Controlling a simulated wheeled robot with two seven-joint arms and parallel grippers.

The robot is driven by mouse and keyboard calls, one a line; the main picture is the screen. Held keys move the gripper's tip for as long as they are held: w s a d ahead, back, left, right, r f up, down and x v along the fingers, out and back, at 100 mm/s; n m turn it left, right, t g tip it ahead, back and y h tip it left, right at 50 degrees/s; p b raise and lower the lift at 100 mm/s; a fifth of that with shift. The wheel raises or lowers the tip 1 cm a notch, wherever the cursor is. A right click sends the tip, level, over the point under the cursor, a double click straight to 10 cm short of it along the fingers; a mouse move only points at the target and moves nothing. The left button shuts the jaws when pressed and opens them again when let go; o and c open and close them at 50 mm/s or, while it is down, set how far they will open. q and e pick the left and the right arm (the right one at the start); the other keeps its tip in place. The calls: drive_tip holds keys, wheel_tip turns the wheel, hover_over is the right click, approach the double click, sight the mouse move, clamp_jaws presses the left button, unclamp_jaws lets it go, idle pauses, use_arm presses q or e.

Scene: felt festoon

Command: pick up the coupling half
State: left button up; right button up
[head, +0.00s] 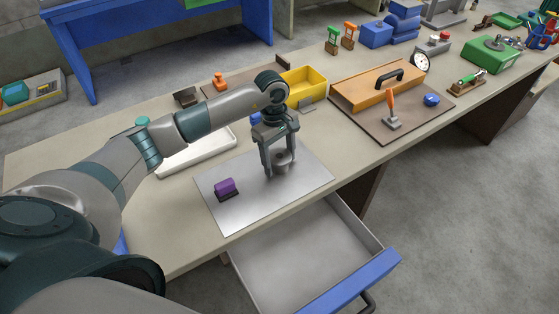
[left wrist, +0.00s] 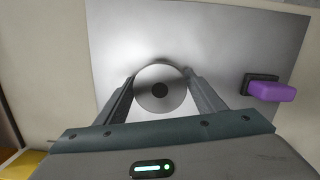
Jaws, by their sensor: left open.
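The coupling half (head: 283,162) is a round grey metal piece on the metal sheet (head: 240,213) on the bench. In the left wrist view the fingers of my left gripper (left wrist: 162,95) stand on either side of the disc; a clear grip does not show. My right gripper is not in view.
A purple block with a dark base (head: 225,187) lies on the sheet to the left. An open drawer (head: 300,250) juts out below the front edge. A white tray (head: 200,150), a yellow bin (head: 304,85) and an orange case (head: 378,86) stand behind.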

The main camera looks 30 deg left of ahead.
sight(280, 156)
use_arm(q)
drive_tip(key=c, duration=1)
drive_tip(key=shift+r, duration=0.15)
drive_tip(key=shift+c, duration=0.2)
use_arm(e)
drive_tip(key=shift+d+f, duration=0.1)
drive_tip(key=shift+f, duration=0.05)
